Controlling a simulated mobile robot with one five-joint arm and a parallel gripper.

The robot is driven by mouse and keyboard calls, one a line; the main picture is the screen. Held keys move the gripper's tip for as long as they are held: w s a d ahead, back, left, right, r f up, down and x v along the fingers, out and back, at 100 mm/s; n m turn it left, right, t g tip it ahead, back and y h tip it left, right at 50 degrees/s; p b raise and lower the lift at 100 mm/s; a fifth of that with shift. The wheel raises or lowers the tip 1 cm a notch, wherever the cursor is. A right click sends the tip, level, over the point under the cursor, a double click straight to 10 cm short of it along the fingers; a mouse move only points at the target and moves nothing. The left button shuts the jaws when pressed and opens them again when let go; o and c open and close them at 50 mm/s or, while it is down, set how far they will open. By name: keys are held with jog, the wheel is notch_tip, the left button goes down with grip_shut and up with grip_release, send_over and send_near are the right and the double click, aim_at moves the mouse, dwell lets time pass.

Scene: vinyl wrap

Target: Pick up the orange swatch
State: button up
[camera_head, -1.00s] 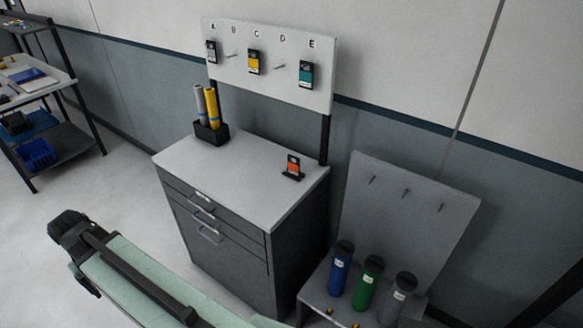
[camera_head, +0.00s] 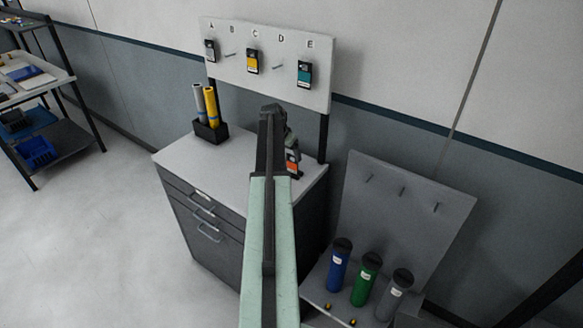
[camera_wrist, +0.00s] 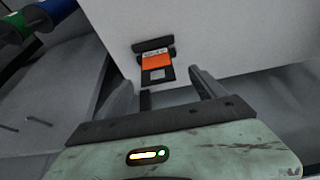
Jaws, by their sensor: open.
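The orange swatch (camera_head: 292,163) stands in a small black holder on the right part of the cabinet top, partly hidden behind my arm in the head view. In the wrist view the orange swatch (camera_wrist: 155,62) shows its orange band, a pale label and a dark end with a light square. My gripper (camera_wrist: 172,88) is open, and the swatch lies just beyond its fingertips, a little left of the middle between them. Nothing is between the fingers. In the head view the fingers are not clear behind my arm.
The cabinet top (camera_head: 235,160) is mostly clear; a black box with rolls (camera_head: 211,130) stands at its left. A pegboard (camera_head: 318,85) with lettered pegs and several swatches rises behind. Blue, green and grey cylinders (camera_head: 368,275) stand at the lower right.

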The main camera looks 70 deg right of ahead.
aim_at(292, 162)
jog(key=b+x, duration=0.4)
jog(key=x, duration=0.1)
jog(key=b+x, duration=0.2)
jog(key=shift+s+a+f, duration=0.15)
jog(key=shift+a+f, duration=0.05)
jog(key=shift+f, duration=0.2)
jog(key=shift+r, duration=0.2)
